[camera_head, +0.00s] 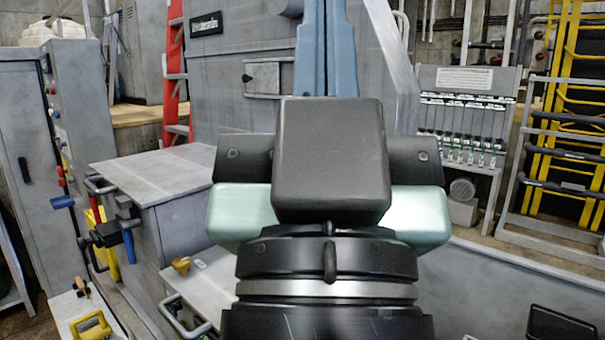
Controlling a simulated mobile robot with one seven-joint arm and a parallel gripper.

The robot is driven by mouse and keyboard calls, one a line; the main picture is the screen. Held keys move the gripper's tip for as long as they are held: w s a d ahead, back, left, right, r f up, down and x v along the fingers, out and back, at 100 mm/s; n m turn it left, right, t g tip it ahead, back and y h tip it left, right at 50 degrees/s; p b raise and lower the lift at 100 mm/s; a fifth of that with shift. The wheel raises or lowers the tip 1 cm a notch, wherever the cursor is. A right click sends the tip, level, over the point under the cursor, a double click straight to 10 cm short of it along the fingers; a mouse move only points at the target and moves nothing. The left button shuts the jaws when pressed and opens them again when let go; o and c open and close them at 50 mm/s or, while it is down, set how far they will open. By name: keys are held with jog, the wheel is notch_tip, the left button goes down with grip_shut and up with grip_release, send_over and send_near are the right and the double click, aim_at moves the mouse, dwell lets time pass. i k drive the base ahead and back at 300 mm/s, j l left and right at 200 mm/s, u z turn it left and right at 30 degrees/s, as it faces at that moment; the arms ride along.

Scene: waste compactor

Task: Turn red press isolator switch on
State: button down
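A grey control cabinet (80,110) stands at the left, with a column of small coloured buttons on its side face. Low on this face is a small red knob or handle (61,179), just above a blue lever (62,202). I cannot tell for sure whether the red part is the press isolator switch, nor which position it is in. My own arm fills the middle of the view, well to the right of the cabinet. The fingers of my gripper do not show, and the arm hides what lies behind it.
A grey bench-like box (160,170) stands between the cabinet and my arm, with tools hanging at its left side. A red ladder (175,75) is behind it. Yellow ladders (565,110) and a valve rack (465,120) are at the right.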

aim_at(59, 171)
jog(key=i+j+u, duration=0.1)
jog(key=j, duration=0.3)
jog(key=i+j+u, duration=0.1)
jog(key=j, duration=0.35)
jog(key=i+j, duration=0.1)
jog(key=j, duration=0.3)
jog(key=i+j+u, duration=0.15)
jog(key=j, duration=0.25)
jog(key=i+j+u, duration=0.1)
jog(key=j, duration=0.3)
jog(key=i+j+u, duration=0.1)
jog(key=j, duration=0.3)
jog(key=i+j+u, duration=0.1)
jog(key=j, duration=0.25)
jog(key=i+j+u, duration=0.1)
jog(key=i+j, duration=0.2)
